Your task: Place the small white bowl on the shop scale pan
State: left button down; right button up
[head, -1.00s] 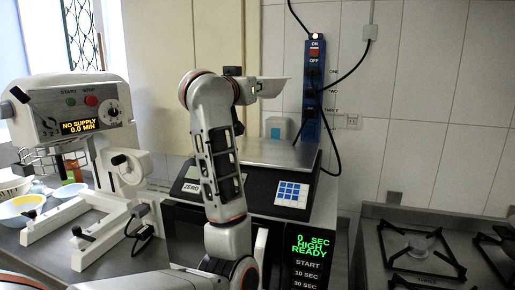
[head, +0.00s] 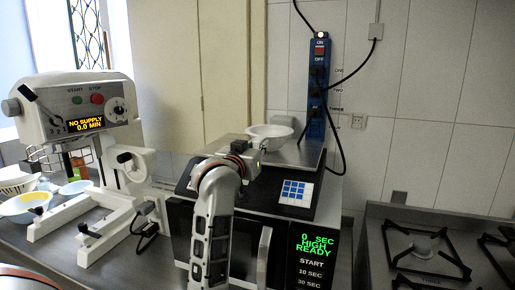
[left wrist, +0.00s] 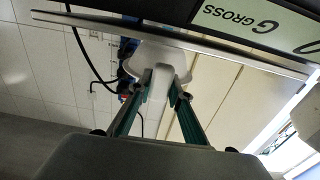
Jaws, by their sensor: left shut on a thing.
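The small white bowl (head: 268,132) is upright at the scale pan (head: 298,158), over its back left part in the head view. My left gripper (head: 257,149) is shut on the bowl's near side. In the left wrist view the bowl (left wrist: 150,56) shows upside down between the two fingertips (left wrist: 157,94), with its base at the pan's edge (left wrist: 80,20). I cannot tell whether the base rests on the pan or sits just above it. The fingers are largely hidden by my arm in the head view. My right gripper is not in view.
The shop scale (head: 322,190) stands on a microwave (head: 310,245). A white machine (head: 75,110) and a yellow-lined bowl (head: 22,206) are at the left. A gas hob (head: 430,250) is at the right. A blue power strip (head: 318,85) with cables hangs behind the pan.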

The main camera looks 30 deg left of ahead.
pick_arm(q)
jog(key=shift+f, duration=0.4)
jog(key=c, duration=1.8)
grip_release()
jog(key=shift+c, duration=0.2)
jog(key=shift+s, duration=0.15)
jog(key=v, duration=1.1)
jog(key=shift+s+d, duration=0.2)
jog(key=shift+s, duration=0.2)
